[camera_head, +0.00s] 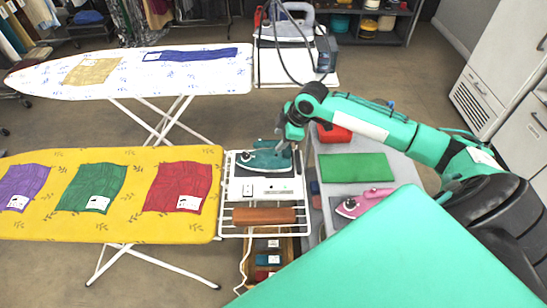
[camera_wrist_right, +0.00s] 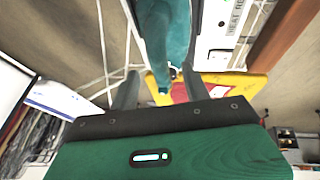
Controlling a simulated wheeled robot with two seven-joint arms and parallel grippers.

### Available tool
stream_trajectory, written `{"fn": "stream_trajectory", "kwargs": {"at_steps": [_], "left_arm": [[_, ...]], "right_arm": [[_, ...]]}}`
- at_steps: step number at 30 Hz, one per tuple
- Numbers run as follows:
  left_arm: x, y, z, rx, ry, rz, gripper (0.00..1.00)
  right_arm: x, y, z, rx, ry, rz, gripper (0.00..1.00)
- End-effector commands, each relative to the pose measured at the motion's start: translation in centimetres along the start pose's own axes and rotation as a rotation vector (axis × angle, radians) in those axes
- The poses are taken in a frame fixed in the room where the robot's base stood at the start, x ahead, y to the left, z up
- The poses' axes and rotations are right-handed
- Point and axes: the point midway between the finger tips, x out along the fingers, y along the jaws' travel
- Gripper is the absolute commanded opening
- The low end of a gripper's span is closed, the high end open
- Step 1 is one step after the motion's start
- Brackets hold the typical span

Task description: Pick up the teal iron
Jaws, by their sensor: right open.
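The teal iron (camera_head: 258,159) sits on the white rack at the right end of the yellow ironing board. My right gripper (camera_head: 288,143) is at the iron's right end, above the rack; the wrist partly covers that end. In the right wrist view the fingers of my right gripper (camera_wrist_right: 161,76) are apart, and part of the teal iron (camera_wrist_right: 168,32) shows in line with the gap between them. I cannot tell whether the fingers touch it. My left gripper is not in view.
A grey table (camera_head: 384,165) to the right bears a pink iron (camera_head: 362,203), a green mat (camera_head: 354,167) and a red box (camera_head: 334,133). The yellow board (camera_head: 130,162) holds folded cloths.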

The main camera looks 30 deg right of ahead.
Motion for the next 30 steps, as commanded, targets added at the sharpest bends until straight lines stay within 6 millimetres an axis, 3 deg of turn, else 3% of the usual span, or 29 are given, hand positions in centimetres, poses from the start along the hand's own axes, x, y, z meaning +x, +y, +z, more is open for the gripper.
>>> {"fn": "stream_trajectory", "kwargs": {"at_steps": [4,9,17,24,30], "left_arm": [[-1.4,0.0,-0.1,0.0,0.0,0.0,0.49],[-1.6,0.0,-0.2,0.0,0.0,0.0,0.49],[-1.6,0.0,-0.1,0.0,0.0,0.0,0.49],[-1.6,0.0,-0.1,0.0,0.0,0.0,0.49],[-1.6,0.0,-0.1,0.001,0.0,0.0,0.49]], "right_arm": [[2.0,0.1,0.1,0.003,0.001,-0.004,0.48],[4.0,0.1,0.2,0.001,0.001,-0.001,0.48],[4.3,0.0,0.3,0.0,0.0,0.0,0.48],[4.3,0.0,0.3,0.0,0.0,0.0,0.01],[4.2,0.1,0.2,-0.001,0.002,0.002,0.0]]}}
